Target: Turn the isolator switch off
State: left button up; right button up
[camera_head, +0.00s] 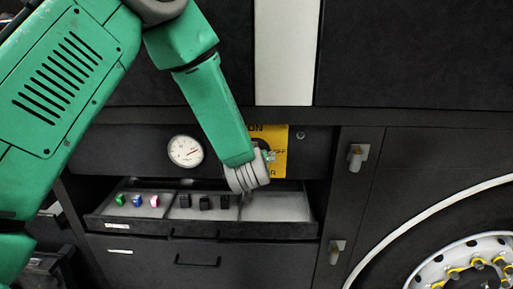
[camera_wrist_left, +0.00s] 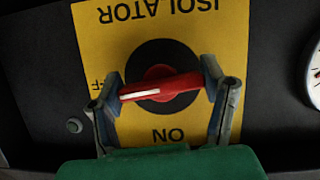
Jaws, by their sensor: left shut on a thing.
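The isolator switch has a yellow plate (camera_head: 280,135) on the dark panel, largely covered by my left arm in the head view. In the left wrist view, where its lettering is upside down, the plate (camera_wrist_left: 105,40) carries a black disc and a red handle (camera_wrist_left: 170,88). The handle lies nearly level, its white-marked end towards the partly hidden OFF lettering at the left. ON stands below it. My left gripper (camera_wrist_left: 165,90) is shut on the red handle, a finger at each end; in the head view the gripper (camera_head: 266,158) is at the plate. My right gripper is not in view.
An open drawer (camera_head: 270,229) juts out below the switch, with several small coloured and black pieces inside. A round gauge (camera_head: 185,151) is left of the switch. Two latches (camera_head: 355,157) and a wheel (camera_head: 470,262) are at the right.

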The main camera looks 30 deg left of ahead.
pick_arm(q)
jog(key=shift+w+a+r+m+y+p, duration=0.1)
jog(key=shift+w+r+m+y+p, duration=0.15)
jog(key=shift+r+m+y+p, duration=0.3)
jog(key=shift+f, duration=0.1)
jog(key=o, duration=1.1)
jog(key=shift+f, duration=0.25)
jog(key=shift+s, duration=0.1)
jog(key=v, duration=1.2)
jog(key=shift+a, duration=0.1)
